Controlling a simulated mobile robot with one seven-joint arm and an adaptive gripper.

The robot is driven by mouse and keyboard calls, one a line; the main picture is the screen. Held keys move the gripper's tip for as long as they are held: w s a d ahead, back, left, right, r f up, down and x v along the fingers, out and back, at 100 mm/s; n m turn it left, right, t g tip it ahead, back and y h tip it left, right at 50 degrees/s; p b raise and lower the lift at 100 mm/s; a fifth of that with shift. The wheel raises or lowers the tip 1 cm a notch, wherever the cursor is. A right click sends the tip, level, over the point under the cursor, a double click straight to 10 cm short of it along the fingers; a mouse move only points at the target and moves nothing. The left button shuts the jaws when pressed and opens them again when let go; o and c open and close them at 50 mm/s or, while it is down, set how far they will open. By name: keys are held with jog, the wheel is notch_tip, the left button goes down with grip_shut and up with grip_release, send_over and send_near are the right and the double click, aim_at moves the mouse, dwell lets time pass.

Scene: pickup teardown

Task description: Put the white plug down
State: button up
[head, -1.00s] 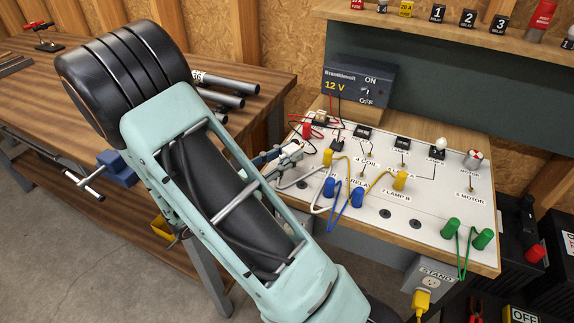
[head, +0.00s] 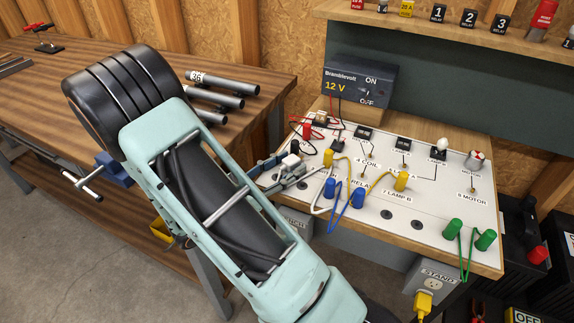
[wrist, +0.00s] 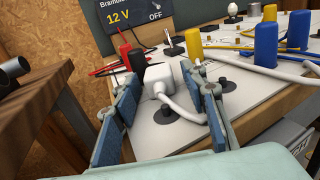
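The white plug (wrist: 160,80) is between the spread fingers of my gripper (wrist: 158,88) in the wrist view, near their tips. A gap shows between it and the left finger; the right finger is close beside it. Its white cable (wrist: 187,107) bends toward me, then runs right across the board. In the head view the plug (head: 291,161) shows at the left end of the white board (head: 425,215), by my open gripper (head: 279,164). The plug's underside is hidden, so I cannot tell whether it touches the board. A dark socket (wrist: 165,116) lies nearer me.
A red plug (wrist: 126,44) and a black plug (wrist: 142,58) stand just behind the white plug. Yellow (wrist: 265,45) and blue plugs (head: 357,198) stand to the right. The 12 V supply (head: 358,80) is at the back. A wooden workbench (head: 60,95) is at left.

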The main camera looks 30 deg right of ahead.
jog(key=shift+r, duration=0.15)
jog(key=shift+a, duration=0.25)
jog(key=v, duration=1.1)
jog(key=shift+s+a+p, duration=0.2)
jog(key=shift+a+p, duration=0.05)
jog(key=shift+p, duration=0.1)
